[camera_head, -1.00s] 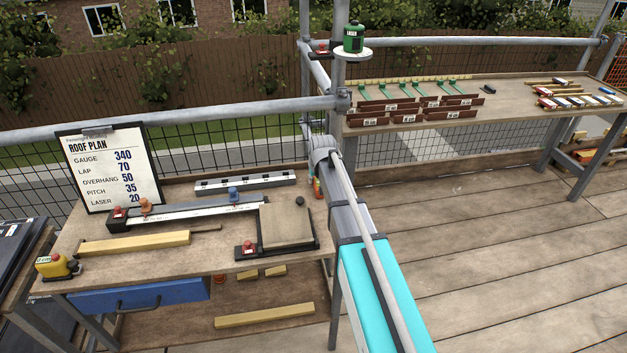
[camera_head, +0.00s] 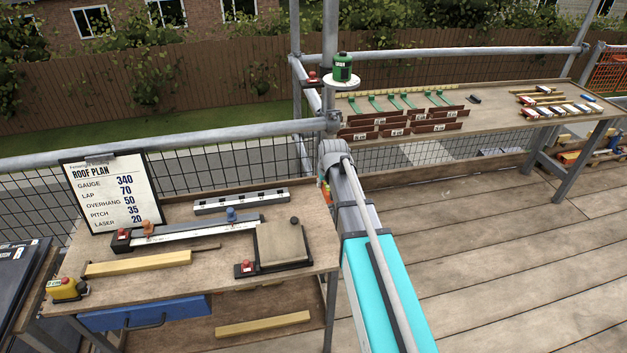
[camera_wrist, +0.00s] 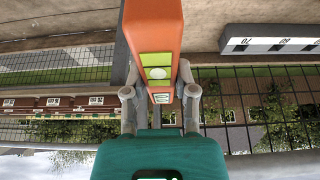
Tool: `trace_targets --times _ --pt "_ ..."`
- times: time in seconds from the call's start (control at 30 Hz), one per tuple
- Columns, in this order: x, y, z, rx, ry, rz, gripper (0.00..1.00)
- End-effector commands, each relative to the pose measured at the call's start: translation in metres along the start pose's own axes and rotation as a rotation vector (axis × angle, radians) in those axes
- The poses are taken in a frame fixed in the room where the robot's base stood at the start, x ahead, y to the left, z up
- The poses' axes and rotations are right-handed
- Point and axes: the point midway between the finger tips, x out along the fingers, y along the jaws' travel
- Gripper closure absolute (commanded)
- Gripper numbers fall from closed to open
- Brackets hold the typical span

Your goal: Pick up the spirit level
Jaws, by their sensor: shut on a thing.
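The spirit level (camera_wrist: 155,32) is an orange bar with yellow-green windows, seen at the top middle of the wrist view. My gripper (camera_wrist: 160,93) is shut on it, with one finger on each side. In the head view, my arm hides most of the gripper, and only a small bit of orange shows beside the arm, right of the workbench (camera_head: 215,265). The far end of the level runs out of the top of the wrist view.
A rail post and green laser (camera_head: 342,68) stand behind my arm. The decking at right (camera_head: 500,270) is clear.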

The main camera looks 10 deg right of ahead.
Motion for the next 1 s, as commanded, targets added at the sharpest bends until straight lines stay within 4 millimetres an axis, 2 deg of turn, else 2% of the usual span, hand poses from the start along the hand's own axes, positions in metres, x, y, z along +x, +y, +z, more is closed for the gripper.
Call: trace_targets --times 0.03,0.1,0.4,1.0 --pt "-0.014 0.009 0.009 0.003 0.000 0.001 1.00" --pt "-0.022 0.018 0.015 0.003 0.000 0.000 1.00" --pt "-0.046 0.045 0.034 0.001 0.000 0.000 1.00" --pt "-0.051 0.052 0.038 -0.001 0.000 -0.001 1.00"
